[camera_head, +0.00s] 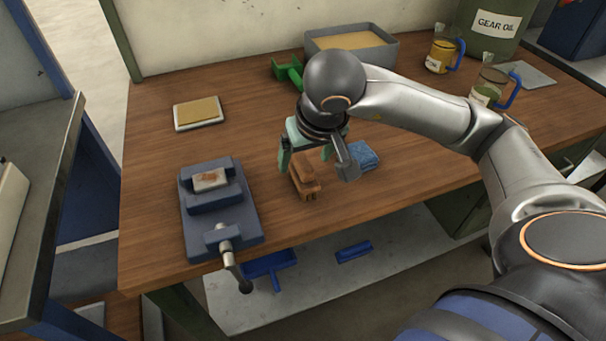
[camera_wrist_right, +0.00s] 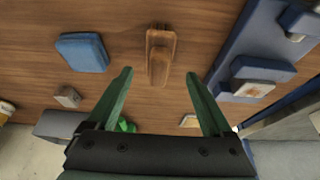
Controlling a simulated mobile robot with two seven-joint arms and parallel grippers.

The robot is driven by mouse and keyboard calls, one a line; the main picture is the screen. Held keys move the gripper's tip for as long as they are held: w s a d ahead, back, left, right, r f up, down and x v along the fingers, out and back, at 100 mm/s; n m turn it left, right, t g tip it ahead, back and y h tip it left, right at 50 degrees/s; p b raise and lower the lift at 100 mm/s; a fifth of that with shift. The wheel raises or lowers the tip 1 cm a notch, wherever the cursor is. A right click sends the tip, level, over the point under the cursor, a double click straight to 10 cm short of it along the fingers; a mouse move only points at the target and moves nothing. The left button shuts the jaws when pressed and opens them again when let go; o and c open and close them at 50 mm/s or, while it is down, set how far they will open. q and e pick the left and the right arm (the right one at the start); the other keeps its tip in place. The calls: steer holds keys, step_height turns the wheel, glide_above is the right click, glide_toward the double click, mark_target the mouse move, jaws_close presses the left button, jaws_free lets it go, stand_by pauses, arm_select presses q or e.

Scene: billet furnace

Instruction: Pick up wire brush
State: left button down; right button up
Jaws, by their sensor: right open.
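The wire brush looks like the brown wooden piece (camera_head: 304,178) on the workbench, between the vise and a blue folded cloth; I cannot make out its bristles. It also shows in the right wrist view as a brown block (camera_wrist_right: 160,52), lying ahead of the fingers and in line with the gap between them. My right gripper (camera_head: 306,158) is open, pointing down above the brush, with nothing visible between its green fingers. The fingertips (camera_wrist_right: 160,75) appear apart from the brush. My left gripper is not in view.
A blue-grey vise (camera_head: 220,212) stands left of the brush. The blue cloth (camera_head: 362,156) lies close on its right. A green-handled tool (camera_head: 288,72), a grey bin (camera_head: 352,45) and jugs (camera_head: 441,55) are farther back. The bench's front edge is near the brush.

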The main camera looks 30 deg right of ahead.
mark_target(305, 164)
steer(key=x, duration=0.5)
steer(key=shift+s, duration=0.1)
jaws_close()
stand_by(0.5)
